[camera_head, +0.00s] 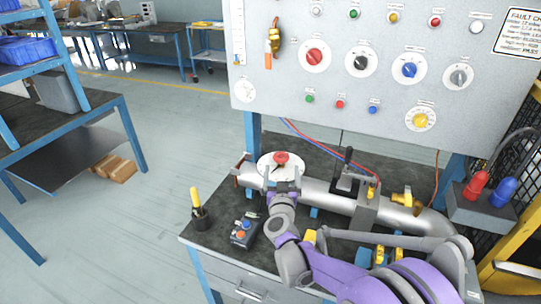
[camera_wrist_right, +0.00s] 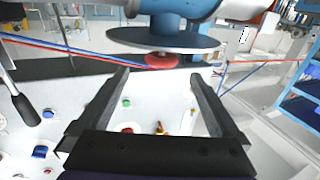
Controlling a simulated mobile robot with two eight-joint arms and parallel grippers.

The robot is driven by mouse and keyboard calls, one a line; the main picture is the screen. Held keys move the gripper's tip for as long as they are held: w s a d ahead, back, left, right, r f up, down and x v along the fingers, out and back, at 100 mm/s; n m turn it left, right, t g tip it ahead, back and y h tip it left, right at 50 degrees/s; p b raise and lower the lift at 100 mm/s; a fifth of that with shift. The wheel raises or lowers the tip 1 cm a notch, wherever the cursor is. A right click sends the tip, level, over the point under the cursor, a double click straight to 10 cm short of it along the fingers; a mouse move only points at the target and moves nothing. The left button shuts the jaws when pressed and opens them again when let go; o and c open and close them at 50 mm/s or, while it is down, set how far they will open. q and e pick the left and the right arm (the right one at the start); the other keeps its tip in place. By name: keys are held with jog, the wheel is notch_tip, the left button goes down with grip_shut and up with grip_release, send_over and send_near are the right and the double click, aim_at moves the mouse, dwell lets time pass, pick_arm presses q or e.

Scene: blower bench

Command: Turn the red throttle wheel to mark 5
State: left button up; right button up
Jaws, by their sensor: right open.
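The red throttle wheel (camera_head: 282,158) sits above a pale round dial plate (camera_head: 262,171) on the grey pipe at the left end of the bench. In the right wrist view the wheel (camera_wrist_right: 162,61) shows just beyond the fingertips, about midway between them, with the dark round plate (camera_wrist_right: 200,42) beside it. My right gripper (camera_head: 284,182) is in front of the wheel; in the wrist view its two fingers (camera_wrist_right: 160,76) are spread and hold nothing. The marks on the dial are too small to read. My left gripper is not in view.
A black-handled lever (camera_head: 347,158) stands on the pipe (camera_head: 326,196) to the right. A cup with a yellow-handled tool (camera_head: 199,215) and a small button box (camera_head: 243,233) are at the front left. The control panel (camera_head: 270,100) rises behind the bench.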

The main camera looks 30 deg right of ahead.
aim_at(281, 152)
jog(key=shift+w, duration=0.2)
jog(key=p+x, duration=0.1)
jog(key=x, duration=0.9)
jog(key=shift+w+d+f, duration=0.1)
jog(key=shift+w+d, duration=0.05)
jog(key=shift+w, duration=0.2)
